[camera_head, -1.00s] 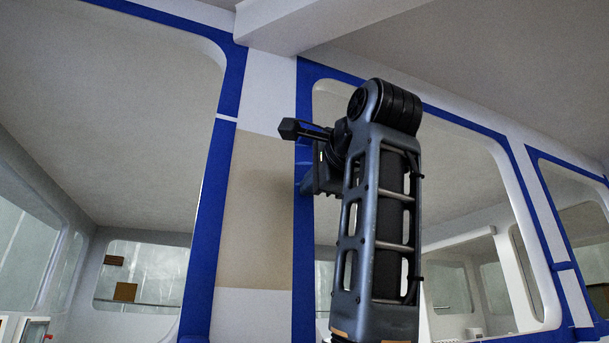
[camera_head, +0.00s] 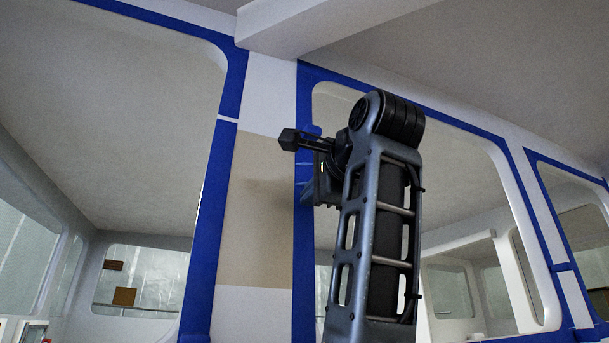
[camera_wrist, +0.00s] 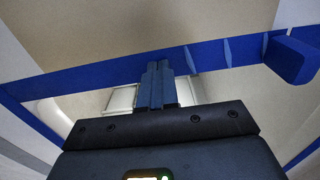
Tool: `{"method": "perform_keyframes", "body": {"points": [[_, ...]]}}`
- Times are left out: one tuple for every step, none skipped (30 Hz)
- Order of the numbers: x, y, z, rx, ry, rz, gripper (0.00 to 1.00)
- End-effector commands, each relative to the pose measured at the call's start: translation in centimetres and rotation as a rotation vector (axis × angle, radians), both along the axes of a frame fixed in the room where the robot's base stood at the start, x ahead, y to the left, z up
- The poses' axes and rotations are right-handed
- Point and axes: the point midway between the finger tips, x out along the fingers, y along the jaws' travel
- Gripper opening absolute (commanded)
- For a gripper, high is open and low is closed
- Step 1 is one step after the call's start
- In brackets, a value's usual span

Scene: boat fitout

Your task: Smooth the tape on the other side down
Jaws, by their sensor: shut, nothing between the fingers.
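Blue tape (camera_head: 304,250) runs down the left edge of the right window frame, beside a beige panel (camera_head: 255,210). Small raised folds show on this tape near my gripper in the head view, and several ridges (camera_wrist: 226,52) stand on the blue tape band (camera_wrist: 110,75) in the wrist view. Another blue strip (camera_head: 208,230) runs down the panel's left side. My gripper (camera_wrist: 157,68) is shut and empty, its fingertips at the tape band. I cannot tell whether they touch it. In the head view my arm hides part of the window behind it.
A blue block-like piece (camera_wrist: 291,60) sticks out at the right of the wrist view. A white overhead beam (camera_head: 310,22) crosses above the panel. Window openings lie on both sides, and another blue-taped window frame (camera_head: 560,220) stands at the far right.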

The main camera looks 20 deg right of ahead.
Motion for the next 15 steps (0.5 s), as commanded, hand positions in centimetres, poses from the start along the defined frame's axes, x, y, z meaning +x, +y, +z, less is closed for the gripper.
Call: {"method": "perform_keyframes", "body": {"points": [[0.0, 0.0, -0.6, 0.0, 0.001, 0.001, 0.0], [0.1, 0.0, -0.8, 0.0, 0.001, 0.001, 0.0], [0.1, 0.1, -1.1, 0.0, 0.001, 0.001, 0.0], [0.1, 0.0, -1.4, 0.001, 0.0, 0.0, 0.0], [0.1, 0.0, -1.7, 0.001, 0.001, 0.0, 0.0], [0.2, 0.0, -2.0, 0.001, 0.001, 0.0, 0.0], [0.2, 0.0, -2.3, 0.002, 0.001, 0.0, 0.0], [0.2, 0.0, -2.5, 0.002, 0.001, 0.0, 0.0], [0.2, 0.0, -2.8, 0.002, 0.001, 0.0, 0.0], [0.2, 0.0, -2.9, 0.001, 0.0, 0.0, 0.0], [0.2, 0.0, -3.0, 0.001, 0.0, 0.0, 0.0], [0.2, 0.0, -3.1, 0.001, 0.0, 0.0, 0.0], [0.2, 0.0, -3.1, 0.0, 0.0, 0.0, 0.0], [0.2, 0.0, -3.0, 0.0, 0.0, 0.0, 0.0], [0.2, 0.0, -3.0, 0.0, 0.0, 0.0, 0.0]]}}
